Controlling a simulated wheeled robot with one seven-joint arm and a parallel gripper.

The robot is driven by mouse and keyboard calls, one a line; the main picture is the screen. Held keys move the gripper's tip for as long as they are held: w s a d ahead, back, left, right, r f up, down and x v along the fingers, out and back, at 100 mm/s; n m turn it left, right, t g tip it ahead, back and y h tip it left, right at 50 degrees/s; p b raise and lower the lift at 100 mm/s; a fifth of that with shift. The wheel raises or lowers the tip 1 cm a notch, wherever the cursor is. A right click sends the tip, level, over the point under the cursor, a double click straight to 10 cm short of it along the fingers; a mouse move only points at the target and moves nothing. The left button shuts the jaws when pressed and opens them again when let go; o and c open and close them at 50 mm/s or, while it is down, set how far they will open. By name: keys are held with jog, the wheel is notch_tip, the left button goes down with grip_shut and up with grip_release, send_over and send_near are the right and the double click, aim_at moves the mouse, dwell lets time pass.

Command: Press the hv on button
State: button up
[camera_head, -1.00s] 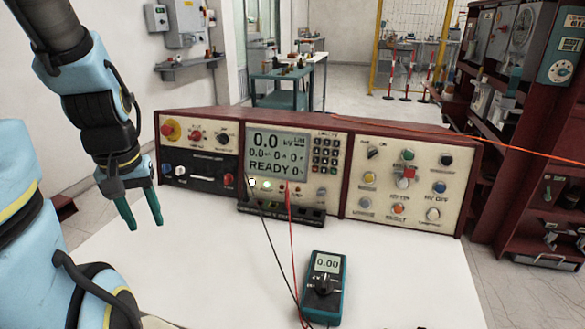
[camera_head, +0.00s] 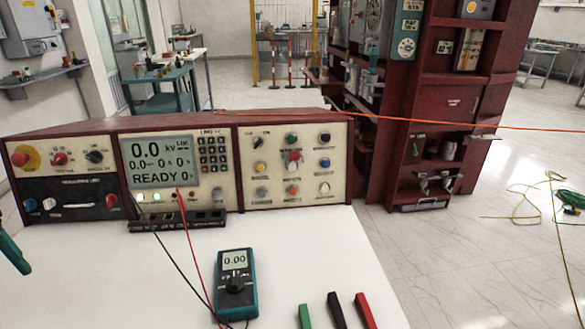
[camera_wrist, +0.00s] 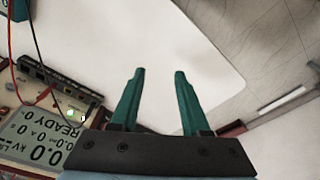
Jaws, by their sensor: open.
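The control console (camera_head: 112,124) stands on the white table with "READY" on its screen (camera_head: 160,160). Its right-hand panel (camera_head: 275,175) carries several buttons and knobs, among them a green one (camera_head: 291,138), a red one (camera_head: 293,156), a yellow one (camera_head: 260,168), a blue one (camera_head: 324,162), an orange one (camera_head: 292,190) and a white one (camera_head: 324,188). The small labels are too blurred to tell which is hv on. My gripper (camera_wrist: 158,78) is open and empty over the table in the wrist view, apart from the console. Only a teal finger shows at the head view's left edge.
A teal multimeter (camera_head: 236,285) lies on the table before the console, with black and red leads. Green, black and red clips (camera_head: 337,310) are at the front edge. A red cabinet (camera_head: 440,110) stands to the right. The table's white surface (camera_head: 120,285) is largely clear.

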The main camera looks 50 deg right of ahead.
grip_shut()
dwell(1.5)
